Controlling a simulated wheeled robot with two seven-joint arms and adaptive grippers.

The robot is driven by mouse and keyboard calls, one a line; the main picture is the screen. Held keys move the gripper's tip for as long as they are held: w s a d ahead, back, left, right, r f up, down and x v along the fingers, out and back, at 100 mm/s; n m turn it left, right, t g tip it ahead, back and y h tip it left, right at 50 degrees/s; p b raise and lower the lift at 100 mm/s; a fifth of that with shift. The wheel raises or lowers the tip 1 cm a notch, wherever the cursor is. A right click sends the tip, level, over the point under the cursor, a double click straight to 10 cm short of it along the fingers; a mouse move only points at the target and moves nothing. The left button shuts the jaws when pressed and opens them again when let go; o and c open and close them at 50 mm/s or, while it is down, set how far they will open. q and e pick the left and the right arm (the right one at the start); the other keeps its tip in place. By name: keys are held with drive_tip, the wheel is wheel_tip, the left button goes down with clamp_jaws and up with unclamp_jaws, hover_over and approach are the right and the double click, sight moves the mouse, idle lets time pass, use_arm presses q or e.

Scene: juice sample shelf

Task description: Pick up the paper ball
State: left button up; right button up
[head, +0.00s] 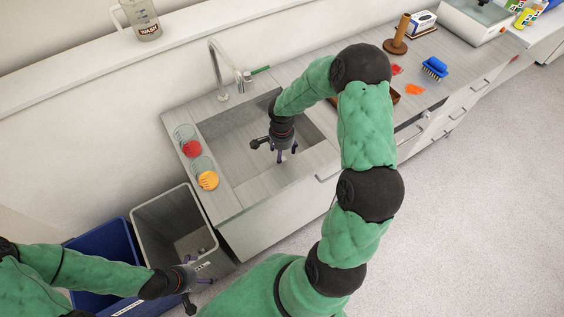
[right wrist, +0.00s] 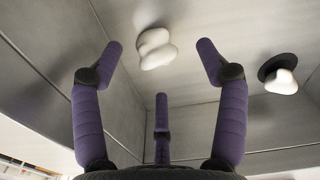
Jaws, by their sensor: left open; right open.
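In the right wrist view, a white crumpled lump like a paper ball (right wrist: 156,48) lies on the grey sink floor, just beyond my right gripper (right wrist: 160,62). A second white lump (right wrist: 283,82) lies at the black drain, to the right. My right gripper's purple fingers are spread apart and empty. In the head view my right gripper (head: 274,148) hangs down inside the sink (head: 230,145) and mostly hides what lies beneath it. My left gripper (head: 190,284) is open and empty, low beside the grey bin (head: 160,218).
The sink walls surround my right gripper, with a faucet (head: 217,70) behind. A red-filled jar (head: 191,148) and an orange-filled jar (head: 207,180) stand on the left counter. A blue bin (head: 105,245) stands beside the grey one. A blue brush (head: 435,67) lies on the right counter.

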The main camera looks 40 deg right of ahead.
sight(283, 157)
drive_tip(key=f, duration=0.3)
drive_tip(key=f+b, duration=0.1)
drive_tip(key=shift+s+d+f, duration=0.15)
drive_tip(key=shift+d+f, duration=0.05)
drive_tip(key=shift+d, duration=0.05)
drive_tip(key=c, duration=1)
drive_tip(key=shift+r, duration=0.1)
drive_tip(key=shift+c, duration=0.2)
